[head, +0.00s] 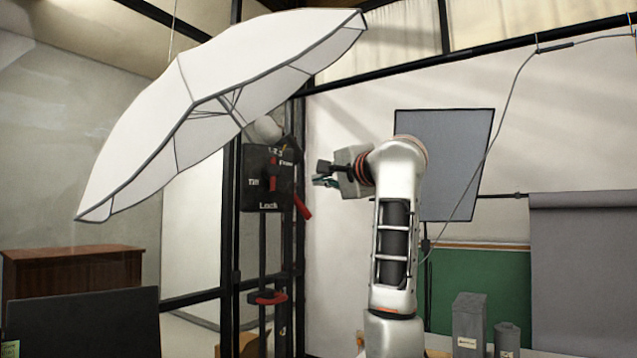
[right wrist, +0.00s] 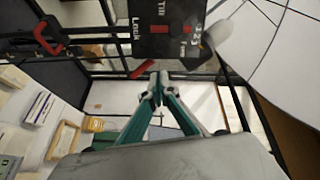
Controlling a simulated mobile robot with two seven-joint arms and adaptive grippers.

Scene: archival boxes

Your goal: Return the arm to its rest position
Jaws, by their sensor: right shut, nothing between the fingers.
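My right arm (head: 394,225) is raised in the middle of the head view, its forearm upright and its wrist bent to the left. My right gripper (head: 318,174) points left at the height of the black control box. In the right wrist view, its teal fingers (right wrist: 157,84) meet at the tips, shut and empty. The black box (head: 267,179), marked Tilt and Lock, with red handles, is left of the gripper; a gap shows between them in the head view. The box also shows at the top of the right wrist view (right wrist: 168,32). My left gripper is not in view.
A large white umbrella (head: 215,100) hangs over the left. A grey panel (head: 443,160) stands behind my arm. Grey containers (head: 468,322) stand at lower right. A wooden cabinet (head: 75,265) and a dark screen (head: 85,325) are at lower left.

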